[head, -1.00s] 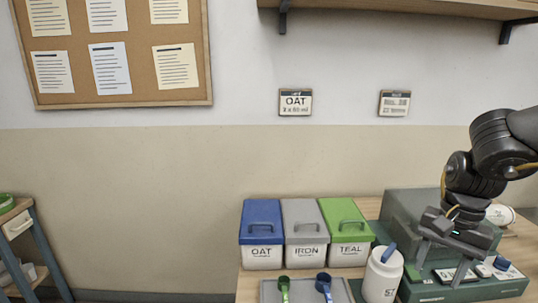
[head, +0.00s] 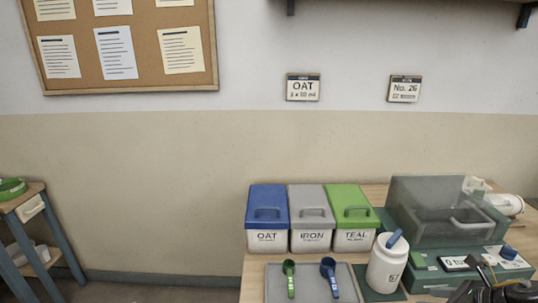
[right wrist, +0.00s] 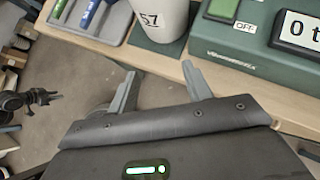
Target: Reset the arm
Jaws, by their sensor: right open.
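My right gripper (right wrist: 160,82) is open and empty in the right wrist view. Its two grey fingers are apart, in front of the table's front edge and clear of the white jar marked 57 (right wrist: 162,14). In the head view only a dark part of my right arm shows at the bottom right corner.
The table holds blue OAT (head: 267,207), grey IRON (head: 311,207) and green TEAL (head: 353,207) lidded buckets. A grey tray (head: 352,276) holds green and blue scoops.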

